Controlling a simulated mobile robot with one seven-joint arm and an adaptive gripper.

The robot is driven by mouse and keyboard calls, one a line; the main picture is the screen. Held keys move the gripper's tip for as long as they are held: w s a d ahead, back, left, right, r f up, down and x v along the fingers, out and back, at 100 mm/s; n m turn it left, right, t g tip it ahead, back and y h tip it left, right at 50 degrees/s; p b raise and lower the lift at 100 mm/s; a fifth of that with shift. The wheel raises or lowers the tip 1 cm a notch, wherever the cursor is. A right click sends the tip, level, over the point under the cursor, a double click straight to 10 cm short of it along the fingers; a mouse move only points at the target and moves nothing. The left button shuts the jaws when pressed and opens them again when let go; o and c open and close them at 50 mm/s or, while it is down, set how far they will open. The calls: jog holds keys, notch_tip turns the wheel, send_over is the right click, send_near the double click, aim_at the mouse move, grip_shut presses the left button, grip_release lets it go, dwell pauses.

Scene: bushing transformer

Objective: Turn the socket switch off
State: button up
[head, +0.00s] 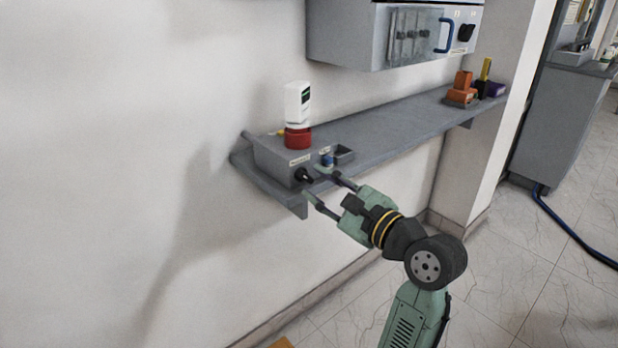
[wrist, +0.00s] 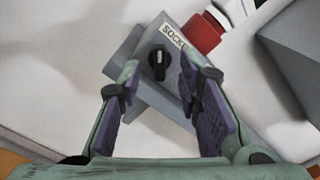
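The socket switch is a black rotary knob (head: 303,175) on the front of a grey box (head: 277,160) at the left end of the wall shelf. In the wrist view the knob (wrist: 159,62) sits on the grey face below a partly visible label that reads "SOCK". Its handle ridge runs roughly up and down in that picture. My gripper (head: 314,184) is open in front of the knob. In the wrist view my gripper (wrist: 158,78) has one finger on each side of the knob, with gaps to both. I cannot tell how far the tips are from the face.
A red socket (head: 298,138) with a white device (head: 297,104) stands on the box. A cabinet (head: 350,40) hangs above.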

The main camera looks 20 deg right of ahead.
aim_at(307, 178)
jog(key=shift+x, duration=1.95)
jog(key=shift+c, duration=0.4)
grip_shut()
